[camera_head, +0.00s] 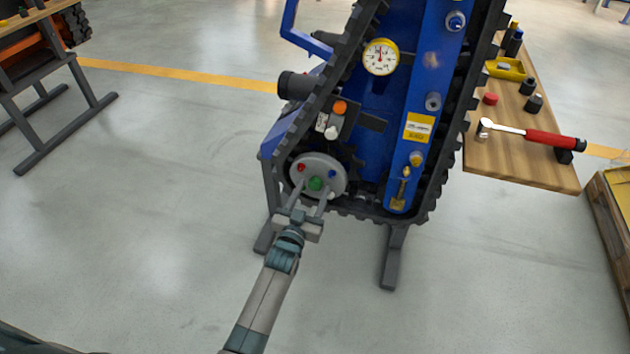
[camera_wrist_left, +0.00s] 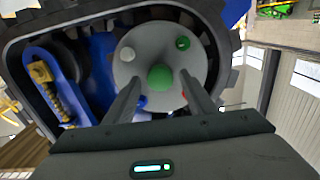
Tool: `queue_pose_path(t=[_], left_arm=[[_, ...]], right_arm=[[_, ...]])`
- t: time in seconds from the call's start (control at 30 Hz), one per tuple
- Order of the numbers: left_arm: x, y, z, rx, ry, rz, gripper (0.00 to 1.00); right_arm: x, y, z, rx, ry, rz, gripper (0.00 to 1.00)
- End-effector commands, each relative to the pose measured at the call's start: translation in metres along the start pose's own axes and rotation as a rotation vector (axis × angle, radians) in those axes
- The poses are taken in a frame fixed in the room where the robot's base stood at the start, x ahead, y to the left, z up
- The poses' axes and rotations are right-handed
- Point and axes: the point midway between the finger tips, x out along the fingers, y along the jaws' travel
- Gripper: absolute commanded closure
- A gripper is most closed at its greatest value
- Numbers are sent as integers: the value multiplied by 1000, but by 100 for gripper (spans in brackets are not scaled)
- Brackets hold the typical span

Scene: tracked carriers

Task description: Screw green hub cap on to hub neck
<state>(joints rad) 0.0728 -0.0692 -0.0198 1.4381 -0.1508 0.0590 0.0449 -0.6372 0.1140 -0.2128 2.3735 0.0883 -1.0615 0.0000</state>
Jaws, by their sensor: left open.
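The green hub cap (camera_head: 316,184) sits at the middle of the grey round hub (camera_head: 318,163) low on the blue tracked carrier. The cap also shows as a green dome in the left wrist view (camera_wrist_left: 160,77), in front of the hub face (camera_wrist_left: 150,40). The hub neck is hidden behind it. My left gripper (camera_head: 312,187) is open, its fingers pointing at the hub. In the left wrist view its fingertips (camera_wrist_left: 160,80) stand either side of the cap, with a gap on both sides. I cannot tell the cap's seating. My right gripper is not in view.
A red knob (camera_head: 301,167) and a blue knob (camera_head: 332,173) sit on the hub. The black track (camera_head: 282,160) surrounds it closely. The floor in front is clear.

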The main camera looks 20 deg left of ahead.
Motion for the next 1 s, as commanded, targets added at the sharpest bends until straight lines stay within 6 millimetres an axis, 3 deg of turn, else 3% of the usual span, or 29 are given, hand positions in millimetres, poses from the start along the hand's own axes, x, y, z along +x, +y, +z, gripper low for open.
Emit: queue_pose_path(t=[0.73,0.87,0.9,1.0], left_arm=[[1,0,0,-38,0,0,50],[1,0,0,-38,0,0,79],[1,0,0,-38,0,0,83],[1,0,0,-37,0,0,83]], right_arm=[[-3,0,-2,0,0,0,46],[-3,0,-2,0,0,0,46],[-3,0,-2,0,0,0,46],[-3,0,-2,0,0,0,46]])
